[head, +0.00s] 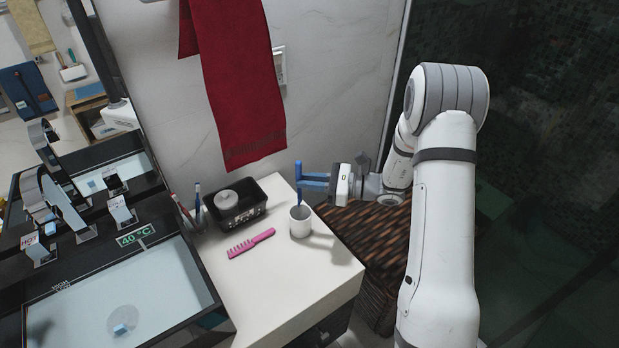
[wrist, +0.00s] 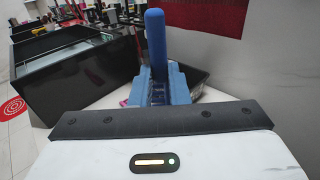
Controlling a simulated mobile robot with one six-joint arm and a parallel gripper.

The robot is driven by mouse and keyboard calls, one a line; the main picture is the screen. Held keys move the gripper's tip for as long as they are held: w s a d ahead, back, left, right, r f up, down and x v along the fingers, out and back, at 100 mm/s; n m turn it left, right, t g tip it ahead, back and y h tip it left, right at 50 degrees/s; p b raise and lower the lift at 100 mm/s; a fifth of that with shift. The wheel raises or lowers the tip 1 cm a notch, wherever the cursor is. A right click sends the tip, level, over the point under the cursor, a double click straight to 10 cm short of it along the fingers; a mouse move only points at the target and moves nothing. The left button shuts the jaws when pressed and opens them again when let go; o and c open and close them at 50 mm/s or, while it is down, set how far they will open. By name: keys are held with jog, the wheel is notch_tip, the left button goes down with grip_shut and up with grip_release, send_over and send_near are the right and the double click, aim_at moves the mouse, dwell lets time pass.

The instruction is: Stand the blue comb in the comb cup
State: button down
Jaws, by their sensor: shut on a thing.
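My gripper (head: 312,181) is shut on the blue comb (head: 299,168), its blue fingers reaching in from the right. The comb stands upright in the grip, with its handle up. The white comb cup (head: 300,225) stands on the counter directly below. The comb's lower end meets the cup's mouth in the head view; how deep it reaches is hidden. In the wrist view the comb's handle (wrist: 155,42) rises above the fingers (wrist: 160,88), and the cup is not visible.
A pink comb (head: 251,243) lies left of the cup on the white counter (head: 285,285). A black box (head: 240,213) with a round grey thing stands behind. Brushes (head: 196,205) stand left of it. A red towel (head: 235,80) hangs above. A woven basket (head: 375,245) stands right.

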jog(key=shift+f+b, duration=2.75)
jog(key=shift+f, duration=1.2)
jog(key=c, duration=1.3)
grip_release()
jog(key=b, duration=0.1)
send_near(301, 201)
jog(key=shift+w+f, duration=0.2)
jog(key=shift+f, duration=0.05)
